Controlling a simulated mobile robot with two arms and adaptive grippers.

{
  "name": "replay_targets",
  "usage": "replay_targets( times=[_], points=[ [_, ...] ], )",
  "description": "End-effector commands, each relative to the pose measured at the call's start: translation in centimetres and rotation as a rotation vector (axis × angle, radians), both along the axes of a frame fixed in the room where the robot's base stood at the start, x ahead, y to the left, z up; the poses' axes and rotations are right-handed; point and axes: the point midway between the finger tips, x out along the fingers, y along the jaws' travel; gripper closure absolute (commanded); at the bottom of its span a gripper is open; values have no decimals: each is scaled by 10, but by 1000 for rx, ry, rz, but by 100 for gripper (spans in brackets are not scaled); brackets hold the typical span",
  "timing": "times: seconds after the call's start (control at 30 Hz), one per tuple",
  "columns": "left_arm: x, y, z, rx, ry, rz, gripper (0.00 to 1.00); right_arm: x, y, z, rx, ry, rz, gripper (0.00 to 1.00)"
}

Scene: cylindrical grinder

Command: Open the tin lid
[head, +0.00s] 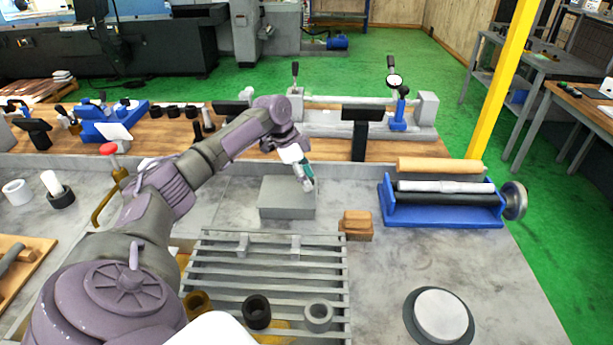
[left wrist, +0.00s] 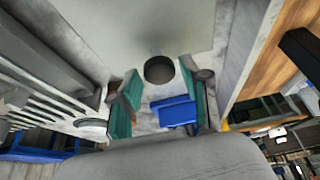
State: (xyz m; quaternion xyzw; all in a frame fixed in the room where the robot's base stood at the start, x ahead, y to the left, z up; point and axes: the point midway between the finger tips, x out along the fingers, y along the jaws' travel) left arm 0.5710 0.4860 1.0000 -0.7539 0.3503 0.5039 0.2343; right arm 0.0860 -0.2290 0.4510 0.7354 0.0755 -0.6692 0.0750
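A flat grey box-shaped tin (head: 285,200) stands on the grey worktop, behind the slatted grate. Its top looks closed. My left gripper (head: 307,183) reaches down at the tin's right edge; contact cannot be told. In the left wrist view, the teal-padded fingers of my left gripper (left wrist: 160,102) are spread apart. A dark round piece (left wrist: 159,70) shows between and beyond the fingertips, at the edge of a broad grey surface (left wrist: 140,25), which looks like the tin. Nothing is clearly clamped. My right gripper is not in view.
A brown block (head: 356,225) sits just right of the tin. The slatted grate (head: 270,265) lies in front, with dark rings near its front end. A blue roller stand (head: 445,210) is at the right.

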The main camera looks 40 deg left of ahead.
Motion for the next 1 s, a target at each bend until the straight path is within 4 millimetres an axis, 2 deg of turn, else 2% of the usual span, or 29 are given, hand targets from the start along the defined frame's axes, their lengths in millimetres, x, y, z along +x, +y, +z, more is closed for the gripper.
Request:
replay_targets(
  times=[0.03, 0.23, 0.47, 0.57, 0.9, 1.0],
  points=[
    [0, 0, 0, 0, 0, 0, 67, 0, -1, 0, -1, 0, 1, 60],
    [0, 0, 0, 0, 0, 0, 100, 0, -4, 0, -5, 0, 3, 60],
    [-1, 1, 0, 0, 0, 0, 100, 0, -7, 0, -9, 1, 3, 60],
    [-7, 8, -1, 0, 3, 1, 100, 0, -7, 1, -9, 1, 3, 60],
    [-66, 77, -3, 1, 7, 4, 100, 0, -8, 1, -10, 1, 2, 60],
    [-77, 92, -2, 0, 5, 3, 100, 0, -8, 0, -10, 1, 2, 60]
  ],
)
